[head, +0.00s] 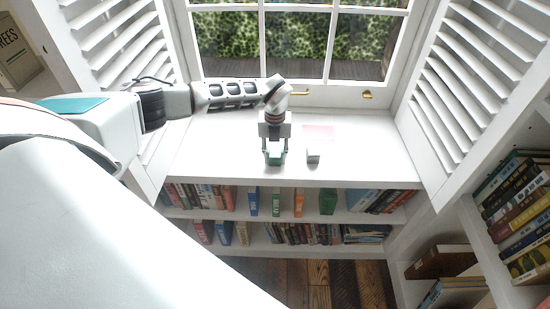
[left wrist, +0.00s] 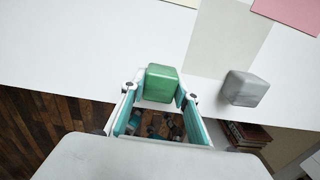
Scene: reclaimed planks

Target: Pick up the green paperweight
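The green paperweight (left wrist: 161,82) is a rounded block between the fingertips of my left gripper (left wrist: 160,96). The pads sit close against its two sides with no clear gap, so the gripper looks shut on it. In the head view the green paperweight (head: 275,157) shows under my left gripper (head: 275,150), near the front edge of the white shelf top. I cannot tell whether its underside touches the shelf. My right gripper is not in view.
A grey block (left wrist: 245,88) stands just right of the paperweight; it also shows in the head view (head: 313,158). A pink sheet (head: 318,132) lies behind it. The white top (head: 370,165) is clear to the right. Bookshelves are below, a window (head: 300,45) behind.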

